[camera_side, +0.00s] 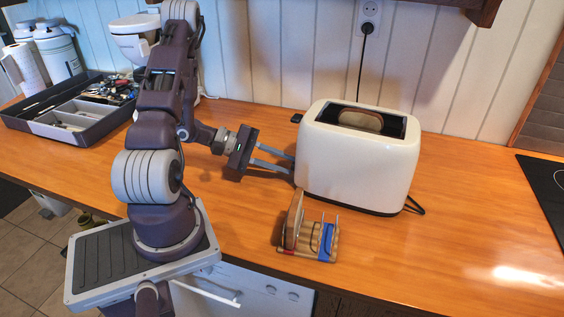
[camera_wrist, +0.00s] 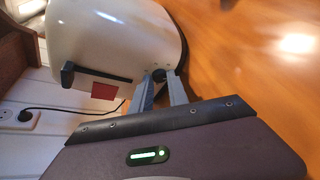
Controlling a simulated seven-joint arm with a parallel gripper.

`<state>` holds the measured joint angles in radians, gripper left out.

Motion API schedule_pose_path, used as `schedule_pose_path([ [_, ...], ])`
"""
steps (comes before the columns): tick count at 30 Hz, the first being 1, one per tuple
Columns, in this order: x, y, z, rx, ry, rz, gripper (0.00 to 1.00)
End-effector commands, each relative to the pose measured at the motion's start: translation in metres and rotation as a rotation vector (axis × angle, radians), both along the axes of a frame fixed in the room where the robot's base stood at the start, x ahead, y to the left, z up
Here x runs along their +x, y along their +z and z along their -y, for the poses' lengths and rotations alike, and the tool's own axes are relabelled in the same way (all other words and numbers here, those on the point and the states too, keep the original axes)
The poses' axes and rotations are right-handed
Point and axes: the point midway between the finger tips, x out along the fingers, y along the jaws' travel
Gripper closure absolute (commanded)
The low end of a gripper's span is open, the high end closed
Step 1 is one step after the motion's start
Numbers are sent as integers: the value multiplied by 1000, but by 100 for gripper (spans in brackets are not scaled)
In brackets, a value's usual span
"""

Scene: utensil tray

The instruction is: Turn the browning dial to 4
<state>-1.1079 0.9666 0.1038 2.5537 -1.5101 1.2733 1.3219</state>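The cream-white toaster (camera_side: 357,160) stands on the wooden counter, with a slice of bread in its top slot. My gripper (camera_side: 291,165) reaches to its left end, its fingers low on that face. In the wrist view, the small dark browning dial (camera_wrist: 158,75) sits between the fingertips of my gripper (camera_wrist: 160,76) and fills the gap, so the fingers look shut on it. The dial's markings and pointer are too small and covered to read. The dial is hidden in the side view. The black lever (camera_wrist: 68,74) with its slot and a red patch (camera_wrist: 104,91) are beside the dial.
A wooden rack (camera_side: 308,235) with a bread slice stands in front of the toaster. A grey utensil tray (camera_side: 70,120) lies at the left. A power cord runs to a wall socket (camera_side: 370,9) behind. The counter right of the toaster is clear up to a black hob (camera_side: 548,180).

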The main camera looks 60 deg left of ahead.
Motion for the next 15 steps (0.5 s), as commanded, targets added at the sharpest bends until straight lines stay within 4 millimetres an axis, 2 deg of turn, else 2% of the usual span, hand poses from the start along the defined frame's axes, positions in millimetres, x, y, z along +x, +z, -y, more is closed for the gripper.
schedule_pose_path([
  [10, -1, 0, 0, 0, -1, -1, 71],
  [15, -22, 9, -15, 4, 2, -3, 71],
])
